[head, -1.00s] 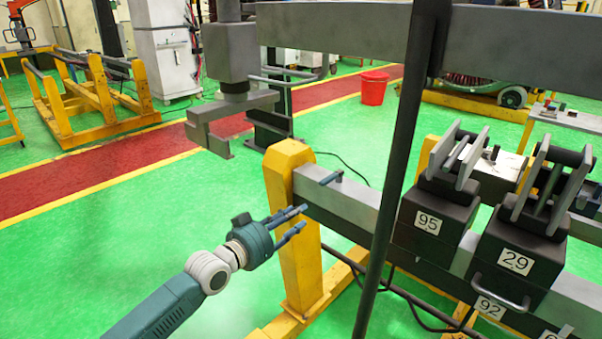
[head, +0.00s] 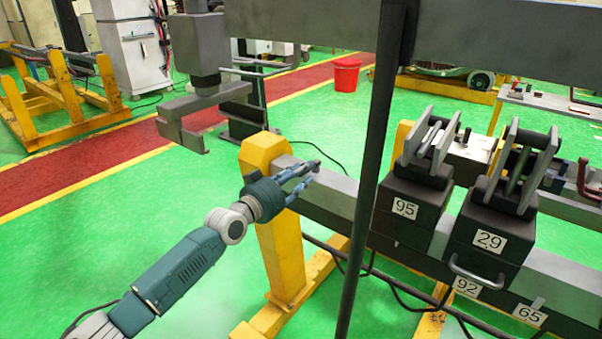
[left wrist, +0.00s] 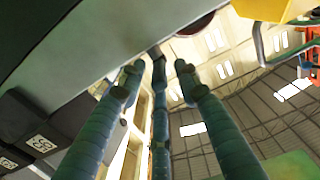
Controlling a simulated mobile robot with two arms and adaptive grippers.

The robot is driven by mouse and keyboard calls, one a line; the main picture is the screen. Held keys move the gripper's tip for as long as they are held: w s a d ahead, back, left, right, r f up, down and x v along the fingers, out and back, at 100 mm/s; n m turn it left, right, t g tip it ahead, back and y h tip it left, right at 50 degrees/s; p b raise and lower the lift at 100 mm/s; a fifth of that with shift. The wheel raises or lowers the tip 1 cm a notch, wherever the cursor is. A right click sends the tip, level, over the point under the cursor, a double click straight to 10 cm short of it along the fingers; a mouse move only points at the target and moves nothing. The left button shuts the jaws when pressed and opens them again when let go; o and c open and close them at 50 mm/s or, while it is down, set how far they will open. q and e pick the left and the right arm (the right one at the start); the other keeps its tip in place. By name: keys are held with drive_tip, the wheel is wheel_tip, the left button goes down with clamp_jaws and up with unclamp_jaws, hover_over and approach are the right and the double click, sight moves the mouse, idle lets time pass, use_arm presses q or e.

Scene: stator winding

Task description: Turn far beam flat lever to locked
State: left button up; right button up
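The grey beam (head: 335,203) runs from the yellow post (head: 274,225) toward the lower right. The small dark flat lever (head: 315,164) is on top of the beam's end by the post. It is mostly covered by the fingers, so its angle is hard to read. My left gripper (head: 304,178) is at this beam end, with its fingers close around the lever. In the left wrist view its fingers (left wrist: 158,75) are spread apart, with a small dark tip between their ends. I cannot tell whether they touch the lever. My right gripper is not in view.
Dark blocks labelled 95 (head: 405,208) and 29 (head: 490,241) sit along the beam to the right. A thin dark upright bar (head: 366,190) stands just right of the gripper. A grey overhead beam (head: 310,20) crosses above. Open green floor (head: 130,225) lies left.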

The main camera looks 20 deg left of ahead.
use_arm(q)
drive_tip(key=shift+a, duration=0.1)
drive_tip(key=shift+c, duration=0.2)
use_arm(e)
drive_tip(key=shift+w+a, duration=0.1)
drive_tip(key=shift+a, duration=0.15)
use_arm(q)
clamp_jaws()
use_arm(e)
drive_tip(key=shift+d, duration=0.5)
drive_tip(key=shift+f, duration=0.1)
